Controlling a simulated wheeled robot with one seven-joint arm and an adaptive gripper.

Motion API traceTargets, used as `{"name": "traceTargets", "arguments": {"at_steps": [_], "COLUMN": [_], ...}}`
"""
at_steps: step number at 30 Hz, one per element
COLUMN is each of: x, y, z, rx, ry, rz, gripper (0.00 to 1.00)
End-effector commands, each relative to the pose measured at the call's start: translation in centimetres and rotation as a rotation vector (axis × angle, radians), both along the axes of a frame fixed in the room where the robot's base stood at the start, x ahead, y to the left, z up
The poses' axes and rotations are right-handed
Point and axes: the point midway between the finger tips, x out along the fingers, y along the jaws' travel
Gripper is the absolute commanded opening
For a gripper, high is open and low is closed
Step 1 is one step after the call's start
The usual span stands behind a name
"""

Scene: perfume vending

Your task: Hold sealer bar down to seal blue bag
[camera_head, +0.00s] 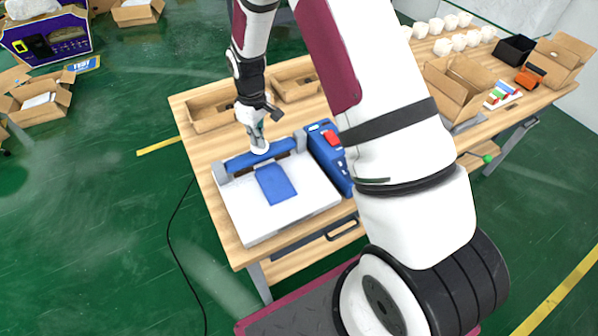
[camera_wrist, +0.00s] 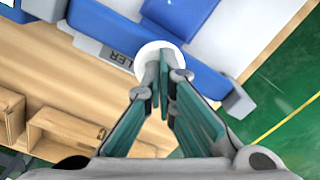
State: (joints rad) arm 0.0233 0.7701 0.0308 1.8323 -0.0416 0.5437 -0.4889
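The sealer has a white bed (camera_head: 290,211) and a blue bar (camera_head: 240,162) across its back, between two grey end pieces. The bar also shows in the wrist view (camera_wrist: 206,80), with partly covered lettering beside it. The blue bag (camera_head: 277,184) lies flat on the bed, its far end at the bar; part of it shows in the wrist view (camera_wrist: 180,14). My gripper (camera_head: 259,147) points down at the bar's middle. In the wrist view its fingertips (camera_wrist: 163,78) are together over a white round piece (camera_wrist: 150,50) on the bar. Exact contact is hard to tell.
A blue control box (camera_head: 328,157) with a red part stands right of the bed. Open cardboard boxes (camera_head: 208,115) stand behind the sealer. More boxes (camera_head: 455,88) and white round items (camera_head: 458,42) are at the table's far right. My arm hides the table's middle.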

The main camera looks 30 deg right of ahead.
Motion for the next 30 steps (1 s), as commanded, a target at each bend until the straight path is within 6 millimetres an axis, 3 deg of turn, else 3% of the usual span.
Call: {"name": "traceTargets", "arguments": {"at_steps": [21,30], "x": [0.1,0.1], "y": [0.0,0.0], "z": [5.4,6.7], "rx": [0.0,0.0], "ry": [-0.006,-0.004], "rz": [0.0,0.0], "gripper": [0.0,0.0]}}
